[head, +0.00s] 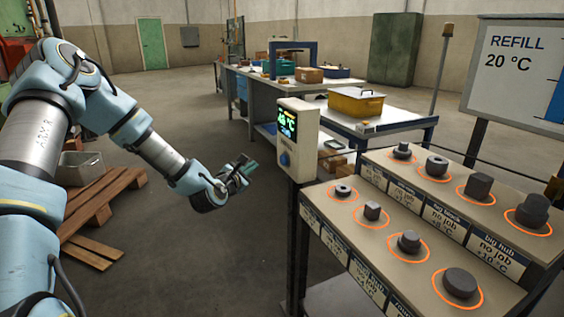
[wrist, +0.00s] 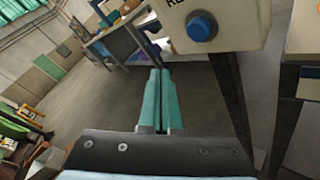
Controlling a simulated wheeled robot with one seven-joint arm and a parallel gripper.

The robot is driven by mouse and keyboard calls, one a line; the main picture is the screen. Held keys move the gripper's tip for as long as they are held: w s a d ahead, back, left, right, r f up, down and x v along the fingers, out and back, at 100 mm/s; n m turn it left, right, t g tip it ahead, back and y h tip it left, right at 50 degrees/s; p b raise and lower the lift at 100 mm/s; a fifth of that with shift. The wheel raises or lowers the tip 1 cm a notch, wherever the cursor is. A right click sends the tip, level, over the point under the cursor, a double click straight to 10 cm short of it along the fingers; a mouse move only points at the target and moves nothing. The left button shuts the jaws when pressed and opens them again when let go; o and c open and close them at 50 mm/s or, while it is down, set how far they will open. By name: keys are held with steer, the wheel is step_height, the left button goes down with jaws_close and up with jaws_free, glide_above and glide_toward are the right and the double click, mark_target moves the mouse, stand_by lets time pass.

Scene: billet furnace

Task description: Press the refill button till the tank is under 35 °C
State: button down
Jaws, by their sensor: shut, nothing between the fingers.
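The blue refill button (head: 284,159) is on the front of a pale control box (head: 298,138) on a dark post. The box's lit display (head: 287,124) shows a °C reading, but its digits are too small to read surely. My gripper (head: 250,164) is shut and empty, to the left of the box and apart from the button. In the wrist view the button (wrist: 201,26) is at the top, right of and above my shut fingertips (wrist: 160,72). No tank can be made out surely.
A white sign (head: 515,60) reads REFILL 20 °C. A stepped rack (head: 395,225) with several dark metal parts in orange rings stands at the right. A workbench with a yellow box (head: 356,102) is behind. A wooden pallet (head: 100,205) lies at the left. The floor between is clear.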

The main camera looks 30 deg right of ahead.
steer(key=d, duration=0.6)
steer(key=shift+s+d, duration=0.3)
steer(key=shift+s, duration=0.1)
steer(key=shift+d+b, duration=0.15)
steer(key=shift+b, duration=0.2)
stand_by(1.4)
steer(key=shift+s+d, duration=0.1)
steer(key=shift+d, duration=0.15)
steer(key=shift+d, duration=0.6)
stand_by(0.7)
steer(key=shift+a, duration=0.1)
steer(key=shift+a+b, duration=0.35)
steer(key=shift+a, duration=0.55)
steer(key=a, duration=0.5)
steer(key=shift+w, duration=0.35)
